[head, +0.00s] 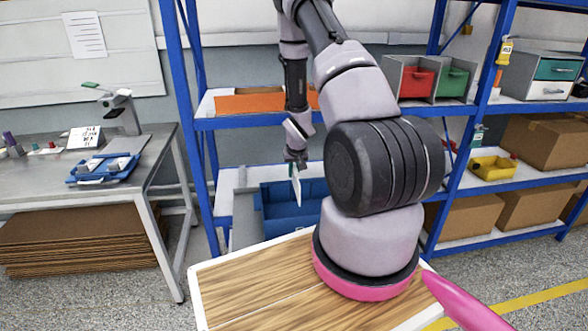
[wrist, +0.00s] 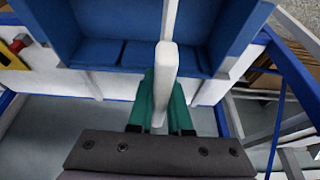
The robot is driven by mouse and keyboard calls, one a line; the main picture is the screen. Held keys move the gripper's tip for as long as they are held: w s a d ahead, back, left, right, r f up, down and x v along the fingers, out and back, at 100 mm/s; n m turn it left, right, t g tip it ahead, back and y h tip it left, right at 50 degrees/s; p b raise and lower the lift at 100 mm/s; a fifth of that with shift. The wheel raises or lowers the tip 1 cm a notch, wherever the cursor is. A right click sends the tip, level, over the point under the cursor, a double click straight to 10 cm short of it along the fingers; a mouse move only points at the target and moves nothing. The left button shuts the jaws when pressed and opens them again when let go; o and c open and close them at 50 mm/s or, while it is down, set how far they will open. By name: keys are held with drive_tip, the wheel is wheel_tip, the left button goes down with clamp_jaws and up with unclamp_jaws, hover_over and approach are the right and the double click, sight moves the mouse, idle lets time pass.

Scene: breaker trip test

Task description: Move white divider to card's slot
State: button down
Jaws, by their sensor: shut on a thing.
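A white divider (head: 297,190) hangs upright from my gripper (head: 296,160) at the blue bin (head: 277,222) on the rack. In the wrist view, the green fingers of my gripper (wrist: 160,110) are shut on the white divider (wrist: 165,70), one on each side. The divider stands out in front of the blue bin (wrist: 100,22); I cannot tell whether its far end touches the bin. A white card (head: 85,137) with dark marks stands on the workbench at the left; its marks are too small to read. My arm hides part of the bin's right side.
The blue rack post (head: 180,90) stands left of the bin, and an upper shelf (head: 250,120) runs above it. A wooden top (head: 250,285) lies in front.

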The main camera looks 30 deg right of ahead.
sight(296, 186)
drive_tip(key=shift+f, duration=1.95)
drive_tip(key=shift+f, duration=5.05)
drive_tip(key=c, duration=0.8)
unclamp_jaws()
drive_tip(key=shift+o, duration=0.2)
drive_tip(key=v, duration=1.1)
drive_tip(key=shift+s+f, duration=0.1)
